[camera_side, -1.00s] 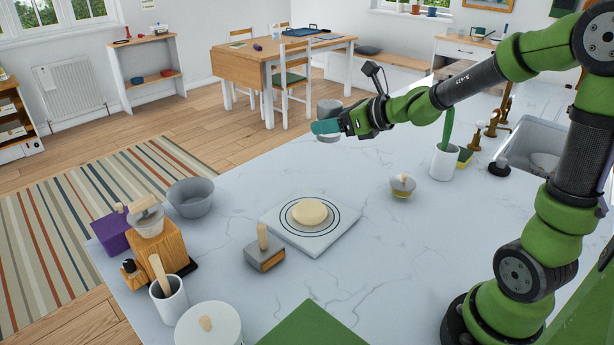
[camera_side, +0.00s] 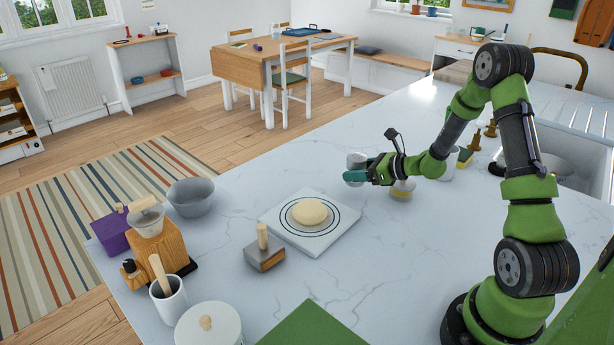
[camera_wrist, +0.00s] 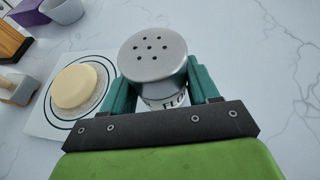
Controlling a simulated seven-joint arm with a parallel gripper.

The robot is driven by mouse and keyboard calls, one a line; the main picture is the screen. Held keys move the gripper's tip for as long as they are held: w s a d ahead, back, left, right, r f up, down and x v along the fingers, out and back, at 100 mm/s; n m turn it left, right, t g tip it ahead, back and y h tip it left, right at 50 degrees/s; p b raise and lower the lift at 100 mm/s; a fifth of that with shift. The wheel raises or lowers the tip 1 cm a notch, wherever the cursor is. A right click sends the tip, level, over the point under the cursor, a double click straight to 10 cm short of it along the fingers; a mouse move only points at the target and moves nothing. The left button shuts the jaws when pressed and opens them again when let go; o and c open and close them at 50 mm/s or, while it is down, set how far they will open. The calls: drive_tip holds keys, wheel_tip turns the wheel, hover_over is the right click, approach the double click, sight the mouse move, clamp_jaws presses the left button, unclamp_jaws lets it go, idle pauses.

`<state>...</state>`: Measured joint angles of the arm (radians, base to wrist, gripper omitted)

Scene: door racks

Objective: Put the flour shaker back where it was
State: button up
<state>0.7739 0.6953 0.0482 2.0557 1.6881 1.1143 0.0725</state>
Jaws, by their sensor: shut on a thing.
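The flour shaker has a grey metal lid with several holes and a white body with dark lettering. In the wrist view the shaker (camera_wrist: 153,55) stands between the two teal fingers of my gripper (camera_wrist: 160,85), which is shut on it. In the side view the shaker (camera_side: 356,161) and my gripper (camera_side: 358,176) are over the counter, right of and behind the white board with the dough. The shaker looks upright. Whether its base touches the counter I cannot tell, as the fingers hide its lower part.
A round dough (camera_side: 309,211) lies on the ringed white board (camera_side: 330,238). A small lidded jar (camera_side: 402,191) stands just right of my gripper, partly hidden by it. Counter between board and jar is clear.

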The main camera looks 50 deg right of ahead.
drive_tip(key=shift+f, duration=1.9)
drive_tip(key=shift+f, duration=0.1)
drive_tip(key=o, duration=1.1)
